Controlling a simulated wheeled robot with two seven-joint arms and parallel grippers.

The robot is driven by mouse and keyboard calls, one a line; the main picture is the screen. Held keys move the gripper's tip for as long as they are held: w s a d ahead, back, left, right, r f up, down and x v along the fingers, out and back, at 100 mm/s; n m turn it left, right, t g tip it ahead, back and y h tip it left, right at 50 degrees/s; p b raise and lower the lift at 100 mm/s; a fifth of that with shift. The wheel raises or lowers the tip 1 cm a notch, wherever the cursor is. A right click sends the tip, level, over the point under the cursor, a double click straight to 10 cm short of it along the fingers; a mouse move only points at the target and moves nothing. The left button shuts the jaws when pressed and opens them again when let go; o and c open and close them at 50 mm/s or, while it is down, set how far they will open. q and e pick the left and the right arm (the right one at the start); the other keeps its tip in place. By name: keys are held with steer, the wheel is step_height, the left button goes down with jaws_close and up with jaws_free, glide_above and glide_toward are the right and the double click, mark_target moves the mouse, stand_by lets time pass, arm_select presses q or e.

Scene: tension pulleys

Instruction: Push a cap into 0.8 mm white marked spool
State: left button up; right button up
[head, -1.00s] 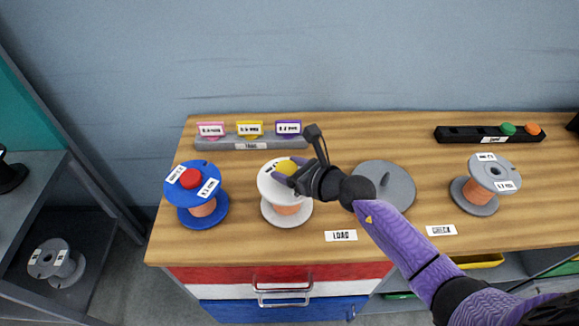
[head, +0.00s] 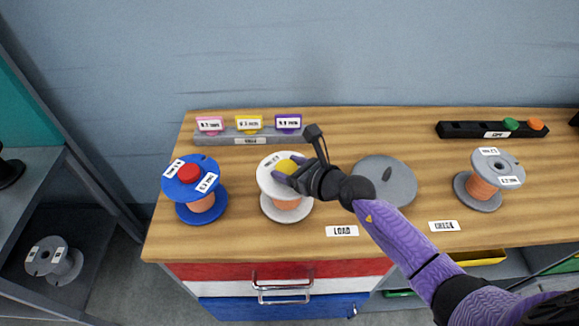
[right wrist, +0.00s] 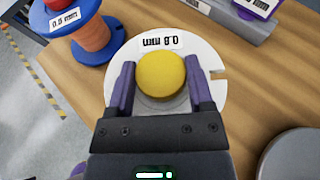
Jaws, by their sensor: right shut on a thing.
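The white spool (head: 268,186) with copper-coloured wire stands upright on the wooden bench. In the right wrist view the white spool (right wrist: 208,105) carries a label that reads 0.8 mm, upside down. A yellow cap (right wrist: 161,74) sits at the centre of its top; it also shows in the head view (head: 286,166). My right gripper (right wrist: 158,85) is over the spool, its fingers on both sides of the yellow cap and shut on it. How deep the cap sits in the hole is hidden. My left gripper is not in view.
A blue spool (head: 181,196) with a red cap (head: 189,173) stands at left. A grey disc (head: 400,186) and a grey spool (head: 497,170) are to the right. Behind are a tag rail (head: 215,138) and a black cap holder (head: 460,130) with green and orange caps.

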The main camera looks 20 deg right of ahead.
steer(key=shift+s+f, duration=0.25)
steer(key=shift+f, duration=0.1)
steer(key=o, duration=1.2)
steer(key=shift+f, duration=0.1)
steer(key=p+v, duration=0.1)
steer(key=v, duration=0.2)
steer(key=p+v, duration=0.1)
steer(key=v, duration=0.2)
steer(key=p+v, duration=0.1)
steer(key=v, duration=0.3)
steer(key=shift+w+r, duration=0.15)
steer(key=shift+r, duration=0.25)
